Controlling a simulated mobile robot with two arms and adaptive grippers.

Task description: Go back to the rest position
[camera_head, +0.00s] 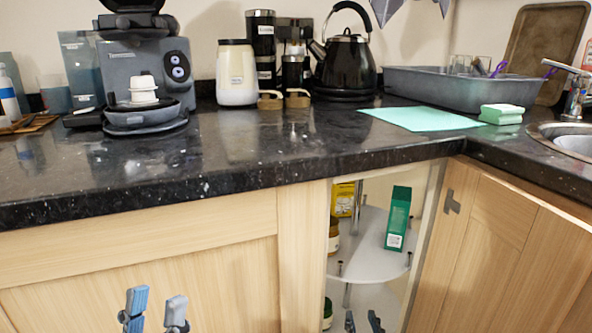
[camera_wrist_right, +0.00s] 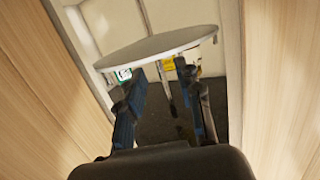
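My left gripper (camera_head: 155,310) is at the bottom of the head view, in front of the closed wooden cupboard front, with its two fingers apart and nothing between them. My right gripper (camera_head: 362,323) is low in the head view, at the open corner cupboard; only its fingertips show. In the right wrist view my right gripper (camera_wrist_right: 161,72) has its fingers spread, empty, just under the rim of a round white shelf (camera_wrist_right: 155,45). Whether the fingers touch the shelf I cannot tell.
The corner cupboard's shelf holds a green box (camera_head: 398,218) and a yellow packet (camera_head: 343,199). The open cupboard door (camera_head: 500,245) stands to the right. The black countertop (camera_head: 270,150) overhangs above, carrying a coffee machine (camera_head: 148,75), a kettle (camera_head: 345,62) and a grey basin (camera_head: 440,92).

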